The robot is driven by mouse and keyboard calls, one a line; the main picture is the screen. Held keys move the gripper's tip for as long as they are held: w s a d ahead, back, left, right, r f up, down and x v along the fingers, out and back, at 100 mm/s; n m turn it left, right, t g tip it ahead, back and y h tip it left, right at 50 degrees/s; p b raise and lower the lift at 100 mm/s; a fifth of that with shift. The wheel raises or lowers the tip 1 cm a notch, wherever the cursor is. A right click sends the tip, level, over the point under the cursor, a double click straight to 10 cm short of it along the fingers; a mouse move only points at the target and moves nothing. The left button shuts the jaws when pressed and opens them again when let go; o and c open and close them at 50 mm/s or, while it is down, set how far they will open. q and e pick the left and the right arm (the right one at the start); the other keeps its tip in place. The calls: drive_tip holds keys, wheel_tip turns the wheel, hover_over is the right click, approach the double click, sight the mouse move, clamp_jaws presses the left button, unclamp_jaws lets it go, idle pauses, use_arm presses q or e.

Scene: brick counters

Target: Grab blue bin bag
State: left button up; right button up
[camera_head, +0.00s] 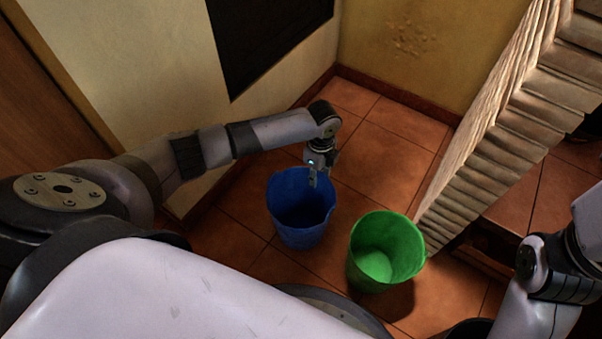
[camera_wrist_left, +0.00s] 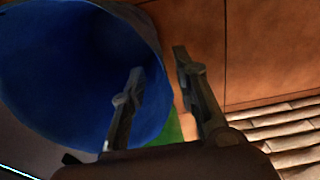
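The blue bin bag (camera_head: 290,232) stands open on the tiled floor, shaped like a bin with its mouth up. My left gripper (camera_head: 318,180) is at its upper right rim, pointing down. In the left wrist view the blue bin bag (camera_wrist_left: 60,85) fills the left side. The left gripper (camera_wrist_left: 158,62) shows two fingers apart. One finger appears over the inside of the bag and the other outside, with the rim between them. I cannot tell whether either finger touches it. My right arm shows at the right edge of the head view; its gripper is out of frame.
A green bin (camera_head: 372,280) stands just right of the blue one, and a bit of green shows behind the fingers in the wrist view. A brick counter (camera_head: 490,125) rises to the right. Walls close off the left and back. Bare floor tiles (camera_head: 385,160) lie behind the bins.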

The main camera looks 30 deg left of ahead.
use_arm(q)
wheel_tip(320, 180, down, 2)
drive_tip(key=shift+f+b, duration=0.2)
drive_tip(key=shift+b, duration=0.3)
clamp_jaws()
idle(0.4)
